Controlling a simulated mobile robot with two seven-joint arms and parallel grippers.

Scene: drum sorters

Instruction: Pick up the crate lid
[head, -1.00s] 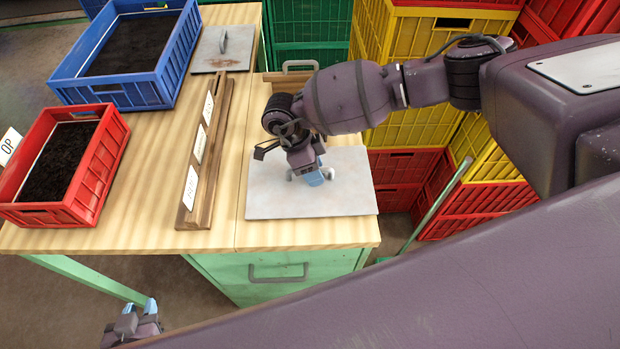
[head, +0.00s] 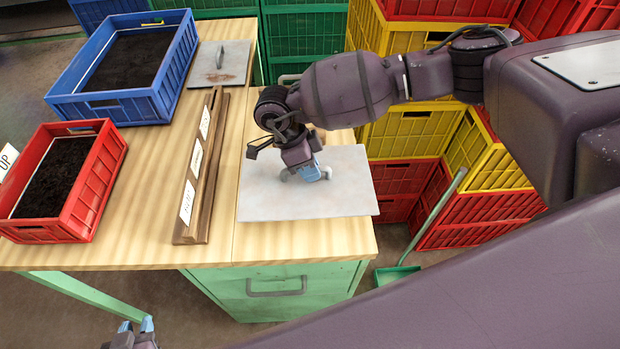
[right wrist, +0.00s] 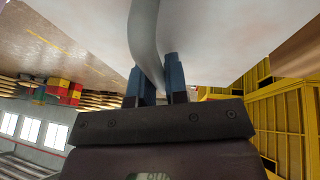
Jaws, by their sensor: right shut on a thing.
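The grey crate lid (head: 345,190) is a flat metal plate at the right end of the workbench in the head view. It seems to be a little above the bench top. My right gripper (head: 306,176) is over its middle, shut on the lid's grey bar handle. In the right wrist view the handle (right wrist: 145,45) passes between the blue fingers (right wrist: 155,85), with the pale lid surface (right wrist: 220,35) behind. My left gripper (head: 136,326) is low at the bottom edge of the head view, below the bench, partly cut off; its blue fingertips are apart and empty.
On the bench (head: 120,248) are a blue crate (head: 130,105) and a red crate (head: 85,205) of dark soil, a labelled wooden rail (head: 208,150) and another handled plate (head: 222,60). Yellow crates (head: 400,130) and red crates (head: 480,215) stand close behind and right. A green dustpan (head: 397,274) is on the floor.

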